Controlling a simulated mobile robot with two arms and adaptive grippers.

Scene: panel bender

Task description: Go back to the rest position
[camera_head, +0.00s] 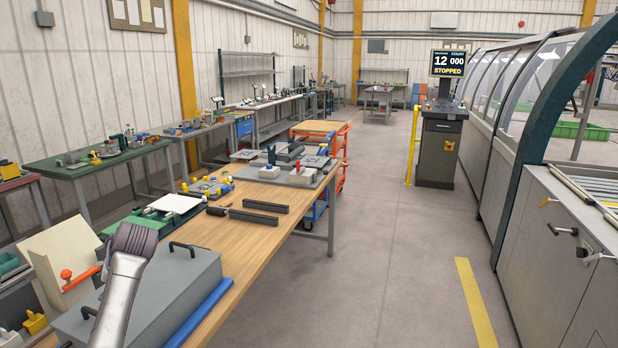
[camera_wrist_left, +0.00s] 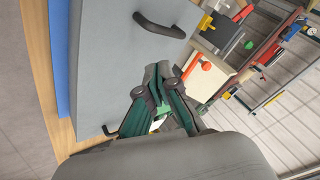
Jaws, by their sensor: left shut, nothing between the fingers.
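My left gripper (camera_wrist_left: 163,75) shows in the left wrist view, its two dark and green fingers closed together with nothing between them. It is over or beside the grey lidded box (camera_wrist_left: 105,65) with black handles; whether it touches the box I cannot tell. In the head view my left arm comes in at the lower left, in front of the same grey box (camera_head: 185,285). The arm hides part of the box. I cannot make out the fingers in the head view. My right gripper is not in view.
The box stands on a blue mat (camera_head: 210,312) on the wooden table (camera_head: 235,235). Black bars (camera_head: 262,206) and a fixture plate lie farther along. An upright beige panel (camera_head: 65,265) stands left of the box. The floor (camera_head: 390,260) to the right is open, up to the machine (camera_head: 545,260).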

